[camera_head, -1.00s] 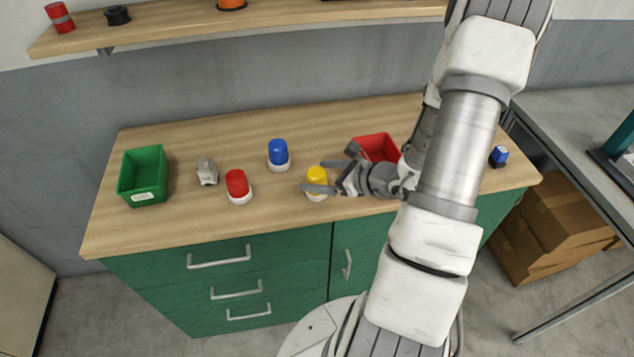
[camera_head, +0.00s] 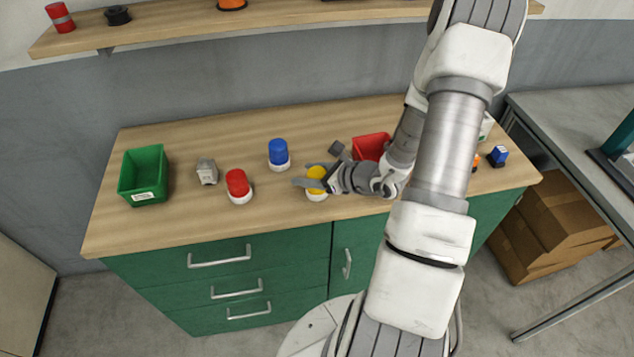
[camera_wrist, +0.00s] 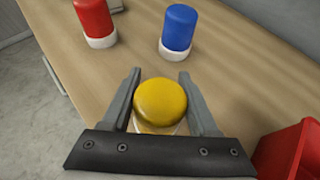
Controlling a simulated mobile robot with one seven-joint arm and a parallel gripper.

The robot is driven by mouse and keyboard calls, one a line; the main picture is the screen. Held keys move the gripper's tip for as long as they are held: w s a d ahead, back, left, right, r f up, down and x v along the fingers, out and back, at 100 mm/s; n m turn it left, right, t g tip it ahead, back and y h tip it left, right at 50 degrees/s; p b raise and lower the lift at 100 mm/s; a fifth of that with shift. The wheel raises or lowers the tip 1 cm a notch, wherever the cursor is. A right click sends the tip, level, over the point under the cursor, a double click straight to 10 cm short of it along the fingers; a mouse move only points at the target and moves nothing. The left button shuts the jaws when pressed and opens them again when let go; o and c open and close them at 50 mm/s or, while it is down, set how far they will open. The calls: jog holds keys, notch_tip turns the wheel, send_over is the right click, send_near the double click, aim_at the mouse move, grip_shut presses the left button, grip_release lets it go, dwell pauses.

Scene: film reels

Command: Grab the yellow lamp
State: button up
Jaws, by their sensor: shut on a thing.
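The yellow lamp (camera_head: 317,180) has a yellow dome on a white base and stands upright on the wooden worktop, near its front edge. It also shows in the wrist view (camera_wrist: 161,101), between the two fingers. My gripper (camera_head: 312,178) reaches in from the right, low over the worktop, with one finger on each side of the lamp. In the wrist view my gripper (camera_wrist: 158,95) is shut on the lamp. The lower part of the lamp is partly hidden by the gripper.
A blue lamp (camera_head: 278,153) stands behind and left of the gripper, and a red lamp (camera_head: 238,185) further left. A grey object (camera_head: 207,171) and a green bin (camera_head: 144,174) are beyond. A red bin (camera_head: 369,147) stands behind my arm.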

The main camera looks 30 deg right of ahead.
grip_shut()
jog(key=shift+r, duration=0.15)
